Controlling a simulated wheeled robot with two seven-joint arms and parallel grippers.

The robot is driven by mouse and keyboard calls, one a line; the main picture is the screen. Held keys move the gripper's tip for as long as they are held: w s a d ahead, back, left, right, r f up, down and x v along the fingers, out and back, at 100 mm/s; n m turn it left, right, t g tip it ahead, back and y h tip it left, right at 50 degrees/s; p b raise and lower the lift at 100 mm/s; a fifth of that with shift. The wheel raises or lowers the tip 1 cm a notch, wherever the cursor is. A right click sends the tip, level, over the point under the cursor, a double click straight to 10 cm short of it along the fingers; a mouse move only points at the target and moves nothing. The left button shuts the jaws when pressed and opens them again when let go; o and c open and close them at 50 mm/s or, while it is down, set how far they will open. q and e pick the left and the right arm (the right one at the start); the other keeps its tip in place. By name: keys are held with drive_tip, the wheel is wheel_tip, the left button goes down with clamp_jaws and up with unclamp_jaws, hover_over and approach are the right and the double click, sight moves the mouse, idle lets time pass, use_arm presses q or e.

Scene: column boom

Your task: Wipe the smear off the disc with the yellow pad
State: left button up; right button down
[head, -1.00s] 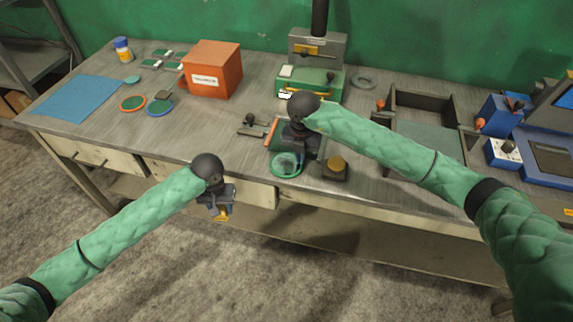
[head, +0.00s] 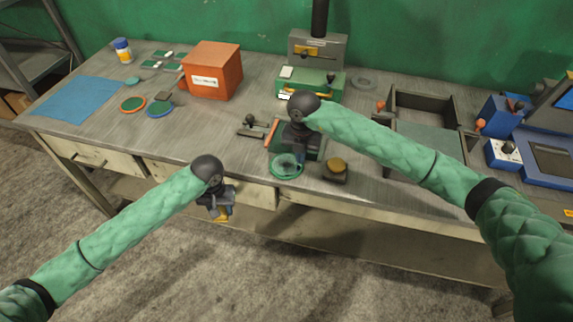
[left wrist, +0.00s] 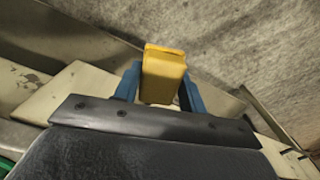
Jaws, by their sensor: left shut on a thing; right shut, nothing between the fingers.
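The disc (head: 286,167) with a green rim lies near the front edge of the bench, with a pale grey patch on its face. My right gripper (head: 291,157) is shut and empty just behind and over the disc, hiding part of its far side; whether it touches cannot be told. My left gripper (head: 219,213) is shut on the yellow pad (head: 222,215), in front of the bench and left of the disc, apart from it. In the left wrist view the yellow pad (left wrist: 163,72) sits between the two blue fingers.
A dark block with a round amber top (head: 336,167) stands right of the disc. An orange box (head: 212,72), a green machine (head: 311,83) and an open tray (head: 423,100) stand behind. Other rimmed discs (head: 160,107) and a blue mat (head: 78,97) lie left.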

drive_tip(key=shift+r+p, duration=0.7)
drive_tip(key=shift+r, duration=1.6)
drive_tip(key=shift+r, duration=0.1)
